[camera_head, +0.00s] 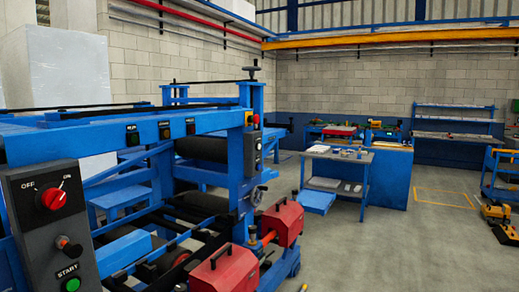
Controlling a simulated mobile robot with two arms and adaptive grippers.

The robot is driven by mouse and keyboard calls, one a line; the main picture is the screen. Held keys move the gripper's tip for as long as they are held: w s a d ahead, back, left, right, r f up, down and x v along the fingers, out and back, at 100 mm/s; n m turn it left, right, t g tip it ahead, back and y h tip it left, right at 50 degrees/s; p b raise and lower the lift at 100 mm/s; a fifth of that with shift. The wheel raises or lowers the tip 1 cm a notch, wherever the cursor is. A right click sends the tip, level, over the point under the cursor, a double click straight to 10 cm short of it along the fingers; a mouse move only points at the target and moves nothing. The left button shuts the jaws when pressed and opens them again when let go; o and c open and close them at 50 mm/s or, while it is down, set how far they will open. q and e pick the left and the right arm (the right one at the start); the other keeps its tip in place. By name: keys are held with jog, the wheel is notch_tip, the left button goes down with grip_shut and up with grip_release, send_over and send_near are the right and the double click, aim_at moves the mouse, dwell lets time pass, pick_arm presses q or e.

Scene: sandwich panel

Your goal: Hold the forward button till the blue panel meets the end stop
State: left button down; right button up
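Neither of my grippers is in view. A blue roller machine (235,120) fills the left and middle. A grey control box (253,150) with several buttons is on the right post. I cannot tell which button is forward.
A dark control box (40,215) with a red OFF/ON knob (53,199) and green START button (71,285) stands close at left. Two red covers (225,268) (282,222) jut out at the machine's front. Open floor (370,250) lies right, before a grey table (338,158).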

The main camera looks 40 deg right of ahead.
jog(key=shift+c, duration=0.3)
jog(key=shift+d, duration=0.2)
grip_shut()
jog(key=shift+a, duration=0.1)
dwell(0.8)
